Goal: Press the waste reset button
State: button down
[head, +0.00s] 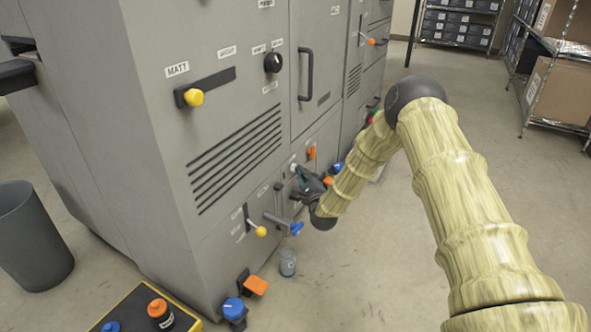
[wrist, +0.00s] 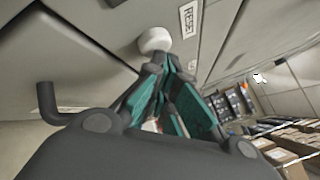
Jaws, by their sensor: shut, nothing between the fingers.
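The reset button is a round white knob (wrist: 154,40) on the grey machine panel in the wrist view. A label (wrist: 188,18) beside it reads RESET, with any further words cut off. My gripper (wrist: 166,64) has its fingertips together and empty, right at the button's lower edge; I cannot tell whether they touch it. In the head view my gripper (head: 301,172) is low against the machine's face (head: 225,130), by a small pale spot (head: 293,167) that looks like the button, partly hidden by the fingers.
A yellow-tipped lever (head: 260,231), a blue-tipped handle (head: 296,228) and an orange knob (head: 311,152) stick out near my gripper. A dark hook-shaped handle (wrist: 48,105) juts out in the wrist view. A bottle (head: 288,263) stands on the floor. Floor to the right is clear.

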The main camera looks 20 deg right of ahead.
jog(key=shift+s+d, duration=0.5)
jog(key=shift+s, duration=0.05)
jog(key=s+d+p, duration=0.2)
jog(key=s+d, duration=0.1)
jog(key=shift+s+d, duration=0.25)
jog(key=shift+d, duration=0.05)
dwell(0.4)
dwell(0.4)
